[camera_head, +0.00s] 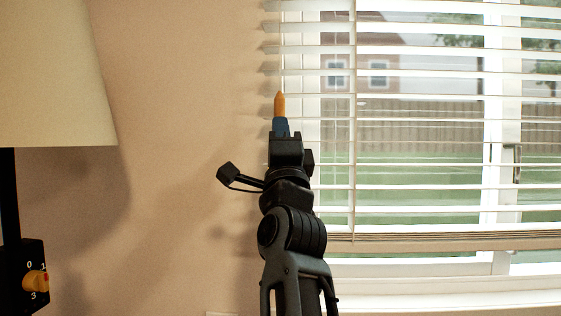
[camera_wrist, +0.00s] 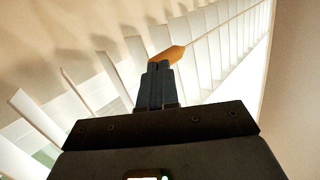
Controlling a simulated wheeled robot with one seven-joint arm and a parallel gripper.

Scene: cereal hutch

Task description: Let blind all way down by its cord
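The white slatted blind (camera_head: 420,130) hangs over the window, its bottom rail (camera_head: 450,240) a little above the sill; its slats are spread apart. An orange cord pull (camera_head: 279,103) is at the blind's left edge, and it also shows in the wrist view (camera_wrist: 168,54). My gripper (camera_head: 280,124) is upright below it, its blue fingers together around the pull's lower end. In the wrist view the fingers (camera_wrist: 157,68) are close together with the orange pull sticking out at their tips. The thin cord is hardly visible above the pull.
A lamp with a cream shade (camera_head: 55,75) and a black stand with an orange dial (camera_head: 36,281) is at the left. The white window sill (camera_head: 440,302) runs below the blind. Bare wall lies between lamp and blind.

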